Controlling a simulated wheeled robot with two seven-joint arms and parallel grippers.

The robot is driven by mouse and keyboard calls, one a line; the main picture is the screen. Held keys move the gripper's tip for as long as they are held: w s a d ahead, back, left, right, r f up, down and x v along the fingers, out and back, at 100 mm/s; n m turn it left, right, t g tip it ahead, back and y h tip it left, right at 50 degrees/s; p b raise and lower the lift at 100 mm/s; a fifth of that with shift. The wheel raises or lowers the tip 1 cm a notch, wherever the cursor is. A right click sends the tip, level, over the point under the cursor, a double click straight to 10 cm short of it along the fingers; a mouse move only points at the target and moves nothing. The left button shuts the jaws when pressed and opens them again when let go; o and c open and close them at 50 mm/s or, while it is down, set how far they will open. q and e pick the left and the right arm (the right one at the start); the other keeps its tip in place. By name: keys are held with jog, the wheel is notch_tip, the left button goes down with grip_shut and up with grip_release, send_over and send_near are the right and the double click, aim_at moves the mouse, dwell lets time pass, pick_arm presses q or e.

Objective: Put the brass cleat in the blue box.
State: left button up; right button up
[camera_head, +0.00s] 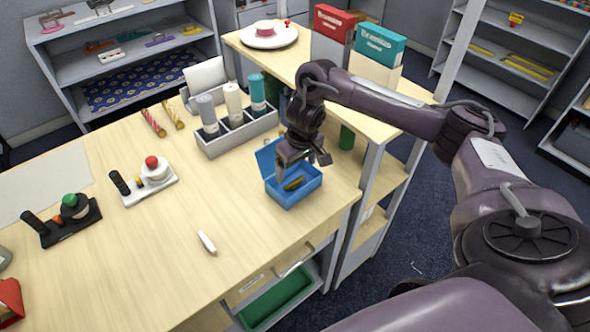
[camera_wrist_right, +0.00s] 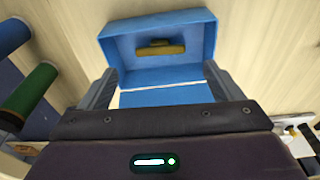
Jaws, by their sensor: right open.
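The blue box (camera_head: 299,197) stands open near the right edge of the table, its lid tipped up on the left. The brass cleat (camera_head: 293,185) lies inside it. In the right wrist view the cleat (camera_wrist_right: 160,50) rests on the floor of the blue box (camera_wrist_right: 112,42), apart from the fingers. My right gripper (camera_head: 303,162) is above the box. Its two fingers (camera_wrist_right: 160,85) are spread with nothing between them, near the lid side. My left gripper is not in view.
A white stand with a red-topped piece (camera_head: 152,180) and a black stand (camera_head: 68,222) are at left. A white marker-like piece (camera_head: 206,242) lies in front. Table between them is clear.

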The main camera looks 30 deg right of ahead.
jog(key=r, duration=0.2)
jog(key=r+p, duration=0.1)
jog(key=r, duration=0.1)
jog(key=s+r+p, duration=0.1)
jog(key=r, duration=0.1)
jog(key=shift+f, duration=0.15)
dwell(0.3)
